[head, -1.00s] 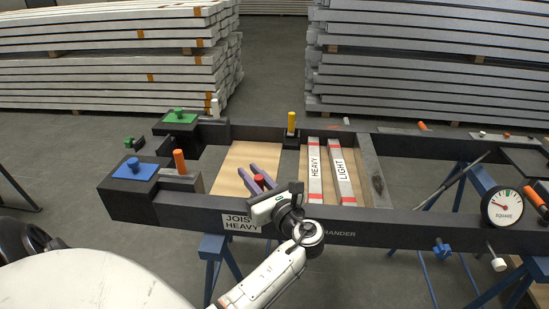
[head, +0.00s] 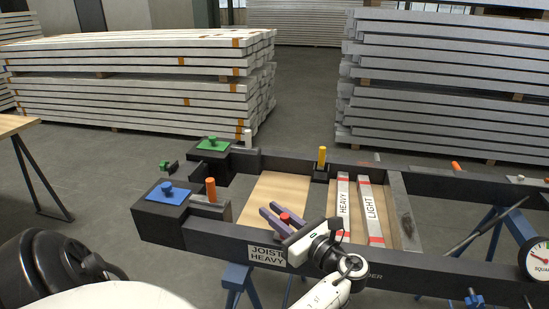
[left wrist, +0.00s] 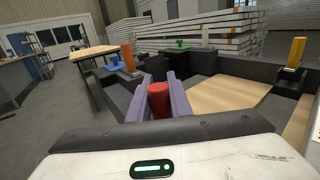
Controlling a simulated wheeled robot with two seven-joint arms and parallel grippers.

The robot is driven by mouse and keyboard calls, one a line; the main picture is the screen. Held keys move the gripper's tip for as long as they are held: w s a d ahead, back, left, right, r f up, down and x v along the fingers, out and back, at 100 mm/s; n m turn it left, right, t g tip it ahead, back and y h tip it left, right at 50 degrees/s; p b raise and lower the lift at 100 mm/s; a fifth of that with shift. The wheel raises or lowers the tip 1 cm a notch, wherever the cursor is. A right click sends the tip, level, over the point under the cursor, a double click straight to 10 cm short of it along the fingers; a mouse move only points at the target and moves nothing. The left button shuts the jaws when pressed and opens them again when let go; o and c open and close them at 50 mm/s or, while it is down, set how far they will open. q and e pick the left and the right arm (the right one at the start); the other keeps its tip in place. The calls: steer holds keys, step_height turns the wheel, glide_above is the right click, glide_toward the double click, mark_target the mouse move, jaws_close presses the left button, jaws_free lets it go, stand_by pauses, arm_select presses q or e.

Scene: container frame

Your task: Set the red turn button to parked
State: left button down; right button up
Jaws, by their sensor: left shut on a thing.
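The red turn button (head: 285,217) sits between the purple fingers of my left gripper (head: 277,216), at the near side of the black frame (head: 200,238). In the left wrist view the red button (left wrist: 159,100) shows as a red cylinder between the two purple fingers (left wrist: 162,95), which are shut on it. The fingers point away toward the green and blue blocks. The button's base and any parked mark are hidden by the gripper. My right gripper is not in view.
A blue plate (head: 167,194) and a green plate (head: 213,145) with knobs stand on the frame's left corners. An orange peg (head: 211,190) and a yellow peg (head: 322,158) stand up nearby. HEAVY and LIGHT bars (head: 370,215) lie right of the gripper. A dial (head: 537,259) is at far right.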

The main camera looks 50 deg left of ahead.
mark_target(288, 224)
arm_select(q)
steer(key=c, duration=1.6)
jaws_free()
steer(key=shift+f, duration=0.1)
steer(key=d, duration=1)
steer(key=shift+w+d+b, duration=0.15)
steer(key=shift+b, duration=0.2)
